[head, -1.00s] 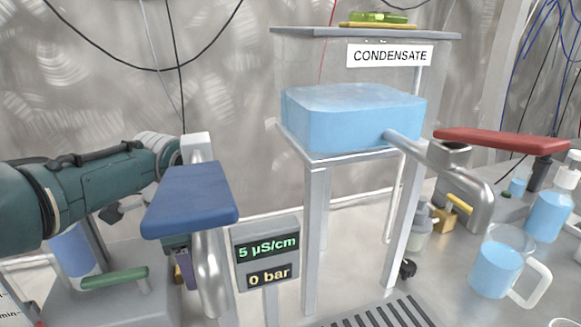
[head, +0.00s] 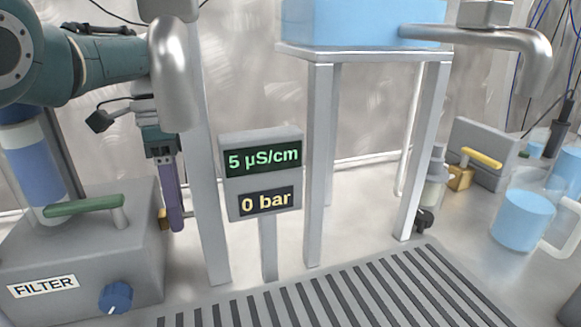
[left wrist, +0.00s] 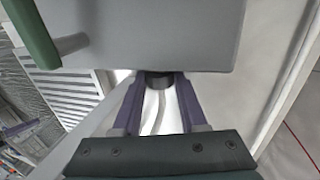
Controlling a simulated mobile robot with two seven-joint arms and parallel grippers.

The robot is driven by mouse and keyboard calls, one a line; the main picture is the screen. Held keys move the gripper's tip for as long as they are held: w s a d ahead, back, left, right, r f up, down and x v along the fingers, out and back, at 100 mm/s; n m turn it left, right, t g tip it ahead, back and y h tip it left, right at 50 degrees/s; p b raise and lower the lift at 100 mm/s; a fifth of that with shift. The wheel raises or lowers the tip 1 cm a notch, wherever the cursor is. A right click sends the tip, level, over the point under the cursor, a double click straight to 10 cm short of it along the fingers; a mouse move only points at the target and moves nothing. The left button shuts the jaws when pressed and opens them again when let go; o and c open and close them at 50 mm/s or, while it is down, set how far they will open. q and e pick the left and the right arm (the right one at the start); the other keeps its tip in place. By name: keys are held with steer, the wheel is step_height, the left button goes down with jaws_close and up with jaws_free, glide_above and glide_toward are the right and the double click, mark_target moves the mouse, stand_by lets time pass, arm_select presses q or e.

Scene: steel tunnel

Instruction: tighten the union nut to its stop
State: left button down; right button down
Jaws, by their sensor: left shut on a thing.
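My left gripper (head: 174,222) reaches down beside the right side of the grey filter box (head: 75,262), its purple fingers pointing down. In the left wrist view its two fingers close around a small dark round piece (left wrist: 160,81) at the edge of the box, which looks like the union nut. A small brass-coloured bit (head: 162,216) shows beside the fingertips in the head view. The fingers hide most of the nut, so its turn against the stop cannot be seen. My right gripper is not in view.
A display (head: 262,178) reading 5 µS/cm and 0 bar stands right of the gripper, with a steel post (head: 207,200) between. The filter box carries a green lever (head: 85,206) and blue knob (head: 115,297). A drain grate (head: 340,300) lies in front; a tank stand (head: 318,170) rises behind.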

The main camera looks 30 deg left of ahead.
arm_select(q)
steer(key=shift+c, duration=2.2)
jaws_free()
steer(key=b+v, duration=0.1)
steer(key=v, duration=0.9)
